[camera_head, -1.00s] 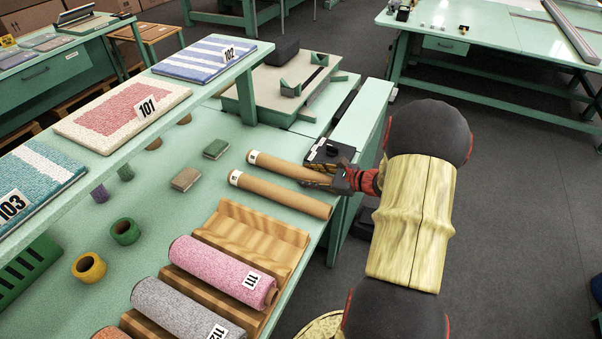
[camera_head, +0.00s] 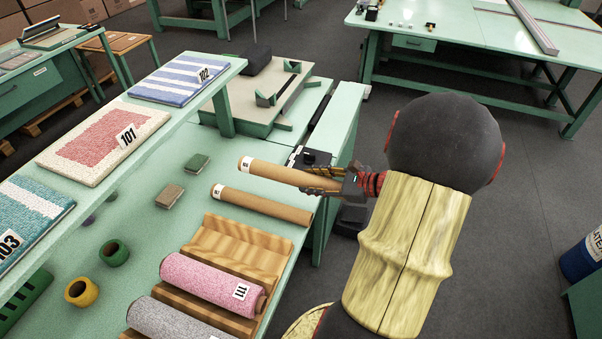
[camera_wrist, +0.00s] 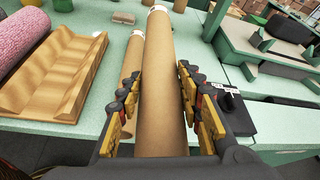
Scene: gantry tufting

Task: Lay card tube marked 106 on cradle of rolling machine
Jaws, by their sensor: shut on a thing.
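My gripper (camera_head: 322,180) is shut on a brown card tube (camera_head: 275,174), gripping it near its right end. The tube's white label at its left end is too small to read for certain. In the wrist view the held tube (camera_wrist: 164,72) runs away from me between the yellow-padded fingers and looks slightly above the table. A second card tube (camera_head: 262,206) lies on the table beside it, partly hidden in the wrist view (camera_wrist: 132,62). A machine with a pale bed and two green V-shaped supports (camera_head: 266,99), apparently the cradle, stands behind; it also shows in the wrist view (camera_wrist: 262,40).
A wooden trough rack (camera_head: 235,246) holds pink roll 111 (camera_head: 210,281) and a grey roll (camera_head: 178,320). A raised shelf with rug samples (camera_head: 103,141) runs along the left. Two small blocks (camera_head: 197,163) and yarn cones (camera_head: 114,254) stand on the table.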

